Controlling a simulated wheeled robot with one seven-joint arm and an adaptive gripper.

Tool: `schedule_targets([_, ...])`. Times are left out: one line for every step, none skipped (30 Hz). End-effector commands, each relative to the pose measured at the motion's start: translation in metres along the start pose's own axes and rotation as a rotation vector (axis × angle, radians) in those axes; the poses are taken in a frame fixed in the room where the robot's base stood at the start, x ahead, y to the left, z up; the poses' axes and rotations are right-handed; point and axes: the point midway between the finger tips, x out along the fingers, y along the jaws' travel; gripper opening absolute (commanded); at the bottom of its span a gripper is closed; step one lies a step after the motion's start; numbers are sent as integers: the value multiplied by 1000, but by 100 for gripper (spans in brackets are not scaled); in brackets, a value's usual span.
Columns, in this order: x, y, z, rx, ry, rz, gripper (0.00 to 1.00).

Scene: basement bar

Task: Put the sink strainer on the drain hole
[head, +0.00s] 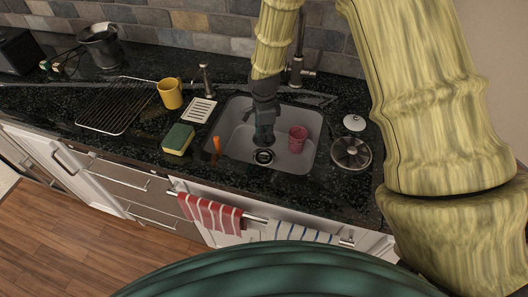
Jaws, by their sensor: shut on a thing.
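My gripper (264,136) reaches down into the grey sink basin (238,143), pointing at its floor. It is shut on a small dark thing at its fingertips, which looks like the sink strainer; its shape is mostly hidden by the fingers. Just below the fingertips, a dark round form with a lighter rim marks the drain hole (264,157). I cannot tell whether the held strainer touches the drain or is slightly above it.
A pink cup (298,138) stands in the basin, right of my gripper. A round metal lid-like thing (351,153) and a white knobbed piece (354,122) lie right of the sink. A sponge (178,139), yellow mug (170,93) and rack (117,104) are left.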

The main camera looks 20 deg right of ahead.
Motion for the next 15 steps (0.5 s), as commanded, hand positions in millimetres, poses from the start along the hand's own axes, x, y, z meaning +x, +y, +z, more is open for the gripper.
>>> schedule_targets([5,1,0,0,0,3,0])
schedule_targets([9,1,0,1,0,3,0])
schedule_targets([14,1,0,1,-1,2,0])
schedule_targets([18,1,0,0,-1,3,0])
schedule_targets([23,1,0,0,-1,3,0])
schedule_targets([27,1,0,1,0,3,0])
schedule_targets([31,1,0,1,0,3,0])
schedule_targets([35,1,0,1,0,3,0])
schedule_targets([39,1,0,0,0,2,0])
schedule_targets([42,1,0,0,-1,2,0])
schedule_targets([44,1,0,0,-1,2,0])
schedule_targets([47,1,0,1,-1,2,0])
schedule_targets([49,1,0,1,-1,1,0])
schedule_targets([50,0,0,1,0,1,0])
schedule_targets([51,0,0,1,0,0,0])
